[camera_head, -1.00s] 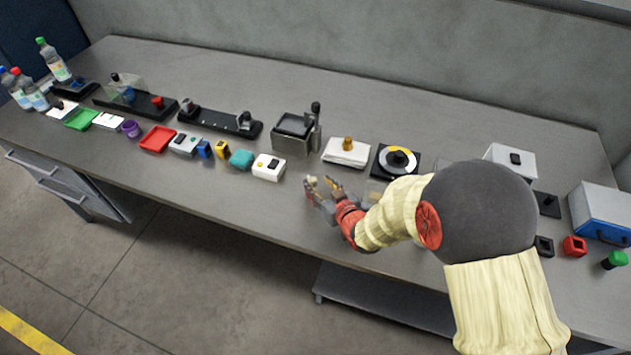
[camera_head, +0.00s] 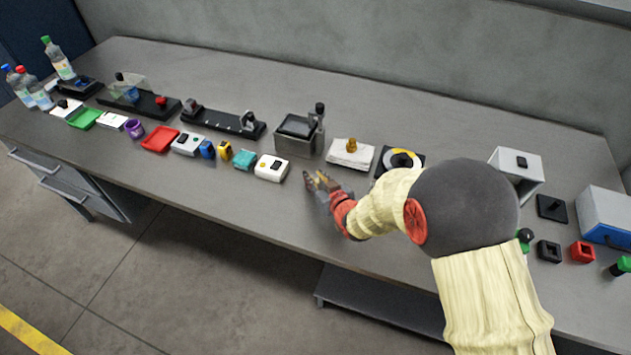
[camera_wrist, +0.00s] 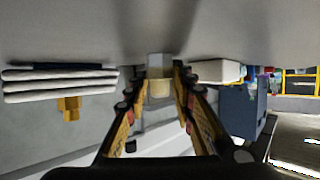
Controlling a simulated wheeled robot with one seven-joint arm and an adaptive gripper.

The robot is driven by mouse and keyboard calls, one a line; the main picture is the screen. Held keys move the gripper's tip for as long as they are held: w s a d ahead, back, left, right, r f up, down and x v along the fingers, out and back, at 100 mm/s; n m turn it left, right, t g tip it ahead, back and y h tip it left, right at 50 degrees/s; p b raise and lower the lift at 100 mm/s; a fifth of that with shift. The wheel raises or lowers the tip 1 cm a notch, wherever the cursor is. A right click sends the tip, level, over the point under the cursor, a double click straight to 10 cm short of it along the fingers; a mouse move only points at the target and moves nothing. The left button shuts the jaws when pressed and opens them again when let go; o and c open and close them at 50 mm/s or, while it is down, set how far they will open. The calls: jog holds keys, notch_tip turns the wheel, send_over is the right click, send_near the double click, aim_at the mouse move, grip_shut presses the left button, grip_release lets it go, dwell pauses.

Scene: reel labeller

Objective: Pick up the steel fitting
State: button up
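The steel fitting (camera_wrist: 159,67) is a small grey faceted piece with a pale beige end. In the wrist view, where the tabletop is at the top, it appears upside down against the table. My gripper (camera_wrist: 159,85) is open, with one finger on each side of the fitting and a narrow gap on both sides. I cannot tell how deep the fitting sits between the fingertips. In the head view my gripper (camera_head: 317,181) is low over the front of the table, and the fitting is not clearly visible there.
A white stack with a brass knob (camera_head: 351,146) stands behind my gripper. The table's front strip (camera_head: 265,205) is clear.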

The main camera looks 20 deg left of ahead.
grip_shut()
jog(key=shift+r, duration=0.1)
